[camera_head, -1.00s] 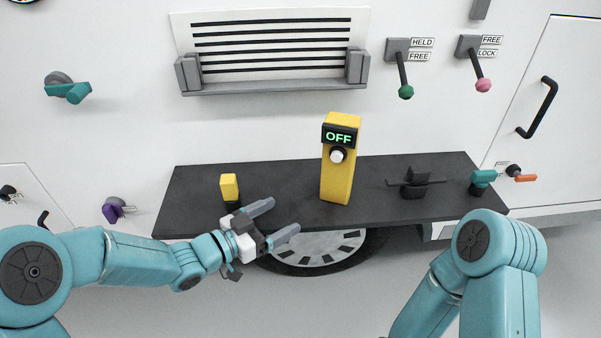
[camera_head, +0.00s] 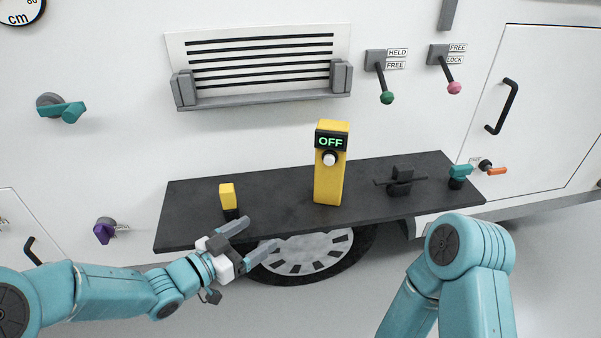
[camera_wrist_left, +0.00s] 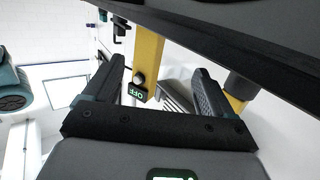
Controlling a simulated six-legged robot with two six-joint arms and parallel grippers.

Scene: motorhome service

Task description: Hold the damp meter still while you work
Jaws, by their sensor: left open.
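The damp meter is the upright yellow box (camera_head: 328,180) with a green "OFF" display and a white knob, standing on the dark shelf (camera_head: 275,205). In the left wrist view the yellow box (camera_wrist_left: 148,55) shows beyond the fingers, its display upside down. My left gripper (camera_head: 260,234) is open and empty at the shelf's front edge, left of and nearer than the meter, apart from it. Its two fingers also show in the left wrist view (camera_wrist_left: 158,75). My right arm comes in at the lower right; its gripper is out of view.
A small yellow block on a dark base (camera_head: 228,196) stands close behind the left gripper. A black clamp-like piece (camera_head: 401,182) and a teal handle (camera_head: 460,171) are at the shelf's right. A vent (camera_head: 262,60) and levers (camera_head: 386,97) are on the wall. A wheel (camera_head: 310,255) is below.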

